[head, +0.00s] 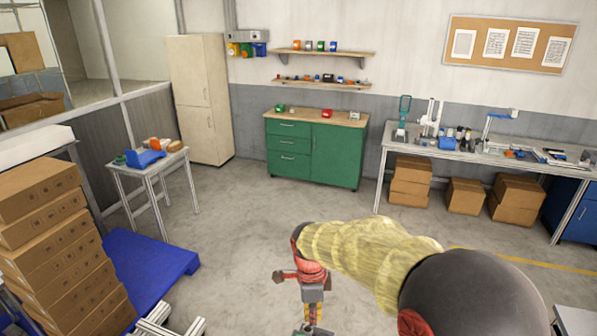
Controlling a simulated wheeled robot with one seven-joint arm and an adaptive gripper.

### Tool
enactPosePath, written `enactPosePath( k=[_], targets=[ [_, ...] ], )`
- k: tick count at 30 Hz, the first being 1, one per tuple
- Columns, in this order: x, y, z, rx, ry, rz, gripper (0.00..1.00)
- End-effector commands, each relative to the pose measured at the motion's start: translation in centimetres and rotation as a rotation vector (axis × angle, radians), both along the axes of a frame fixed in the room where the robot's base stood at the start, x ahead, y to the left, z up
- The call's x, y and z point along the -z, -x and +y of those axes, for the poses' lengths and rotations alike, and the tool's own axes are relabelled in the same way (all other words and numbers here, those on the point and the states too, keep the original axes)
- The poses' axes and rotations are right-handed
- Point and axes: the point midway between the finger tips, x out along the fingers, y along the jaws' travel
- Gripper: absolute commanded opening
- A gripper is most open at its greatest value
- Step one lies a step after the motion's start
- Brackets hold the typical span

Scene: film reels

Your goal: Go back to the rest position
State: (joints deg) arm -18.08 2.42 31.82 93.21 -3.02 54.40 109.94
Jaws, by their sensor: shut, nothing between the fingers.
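My arm reaches in from the bottom right, with a dark round joint and a pale yellow sleeve. Its red wrist hangs in front of the bare grey floor, low in the middle of the head view. My gripper (313,314) points down below the wrist, close to the bottom edge of the picture. It is shut and holds nothing. Its fingertips are small here and hard to make out. No film reel can be made out in this view.
A green cabinet (335,155) stands at the back wall. A long workbench (400,148) is at the right, with boxes below. A small table (180,158), a blue platform (150,258) and stacked cardboard boxes (50,235) are at the left. The middle floor is open.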

Motion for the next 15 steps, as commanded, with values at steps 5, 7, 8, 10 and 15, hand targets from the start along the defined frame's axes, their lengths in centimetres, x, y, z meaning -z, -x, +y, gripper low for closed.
enactPosePath(
  k=[5, 7, 8, 10, 15],
  targets=[
    [1.1, 2.8, -0.7, -0.402, -0.008, 0.061, 0.00],
    [0.8, 4.0, -1.1, -0.562, -0.017, 0.071, 0.00],
    [0.7, 4.5, -1.4, -0.629, -0.021, 0.071, 0.00],
    [0.3, 5.6, -2.0, -0.782, -0.029, 0.069, 0.00],
    [-0.5, 8.9, -4.2, -1.139, -0.036, 0.033, 0.00]
  ],
)
